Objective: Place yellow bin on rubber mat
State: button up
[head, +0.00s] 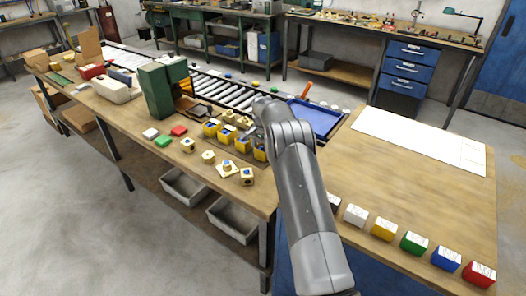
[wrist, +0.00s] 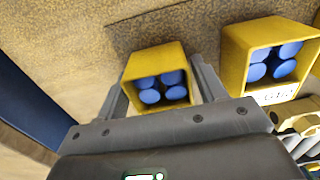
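A yellow bin (wrist: 127,88) with several blue cylinders in it sits between my gripper's two fingers (wrist: 160,92) in the wrist view. The fingers flank its left and right sides closely; whether they press on it is unclear. A second yellow bin (wrist: 232,55), also with blue cylinders and a white label, stands to its right, apart from the fingers. In the head view a row of yellow bins (head: 211,130) stands on the bench left of my arm; my gripper is mostly hidden there. I cannot surely identify the rubber mat.
The wooden bench (head: 130,112) carries small blocks and parts in front of the bins. A dark green box (head: 155,92) stands left, a roller conveyor (head: 230,94) behind. A blue tray (head: 318,120) lies right of my arm. Colored blocks line the right bench's front edge.

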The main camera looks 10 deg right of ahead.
jog(key=shift+o, duration=0.9)
notch_tip(320, 180, up, 12)
jog(key=s+r+n+t, duration=0.3)
jog(key=s+r+n, duration=0.1)
jog(key=s+r, duration=1.8)
jog(key=s+r+n+t, duration=0.1)
jog(key=s+n, duration=0.1)
jog(key=s, duration=1.3)
jog(key=s+f+n, duration=0.1)
jog(key=s+f, duration=0.2)
jog(key=s, duration=0.5)
jog(key=s+f+n+t, duration=0.1)
jog(key=s+f+n, duration=0.1)
jog(key=s, duration=0.6)
jog(key=shift+f+t, duration=0.3)
jog(key=shift+f, duration=0.6)
